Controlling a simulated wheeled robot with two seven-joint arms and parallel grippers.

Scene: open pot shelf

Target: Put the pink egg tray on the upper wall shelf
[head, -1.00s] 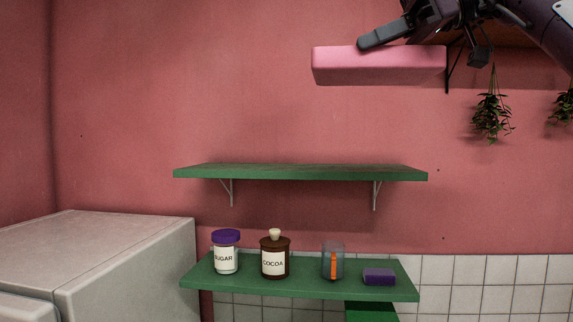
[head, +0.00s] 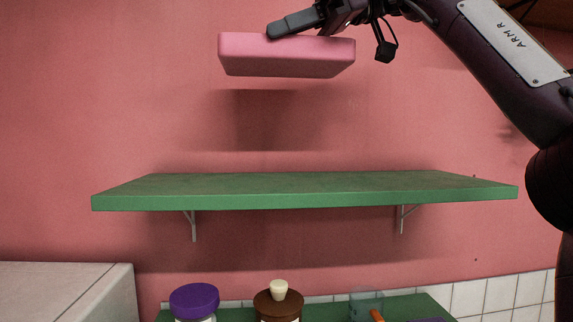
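The pink egg tray (head: 285,61) is a long pink block, held level in the air above the upper wall shelf (head: 300,192). The shelf is a green board on two brackets, and its top is bare. My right gripper (head: 296,22) comes in from the upper right, with a dark finger lying over the tray's top edge. It appears shut on the tray, though the finger behind or inside is hidden. A clear gap of wall shows between tray and shelf. My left gripper is not in view.
Below, a lower green shelf (head: 430,302) holds a purple-lidded jar (head: 194,300), a brown jar with a cream knob (head: 278,303) and a clear container (head: 366,303) with something orange. A pale cabinet-like block (head: 70,290) stands at lower left.

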